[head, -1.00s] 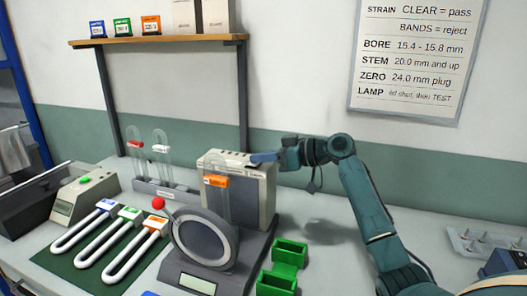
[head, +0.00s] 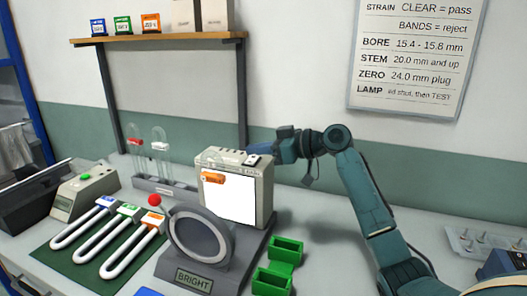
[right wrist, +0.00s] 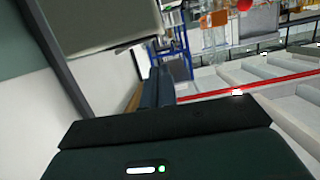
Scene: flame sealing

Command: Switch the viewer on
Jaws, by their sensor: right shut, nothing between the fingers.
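The viewer (head: 237,199) is a beige box at the middle of the bench. Its front panel glows white, and a display in front of it reads BRIGHT (head: 193,280). My right gripper (head: 262,148) is shut and empty, just behind and above that switch in the picture; I see no clear contact. Its closed blue fingers also show in the right wrist view (right wrist: 158,88). My left gripper is not in view.
A round ring frame (head: 200,236) and an orange-tagged glass piece (head: 213,178) stand before the panel. A green holder (head: 285,250) is at the front right. Tagged U-tubes (head: 108,236) lie on a green mat at left. Bench right of the viewer is mostly clear.

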